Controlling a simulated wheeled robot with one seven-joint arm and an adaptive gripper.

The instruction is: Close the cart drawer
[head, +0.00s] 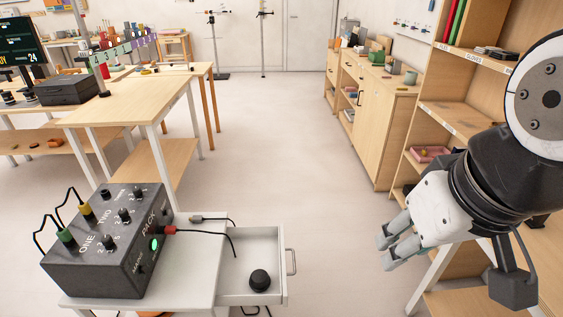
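The white cart (205,270) stands at the lower left of the head view. Its drawer (270,240) is pulled out to the right, with a grey bar handle (291,262) on its front. A small black round object (260,281) lies in the drawer. My gripper (383,253) is in the air right of the drawer, apart from the handle. Its two grey fingers point left and down, close to each other. It appears empty, but I cannot tell whether the fingers are open or shut.
A dark control box (110,250) with knobs and cables sits on the cart top; one cable reaches over the drawer. A wooden table (140,90) stands behind at left. Shelves (455,110) and a cabinet (375,125) stand at right. The middle floor is clear.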

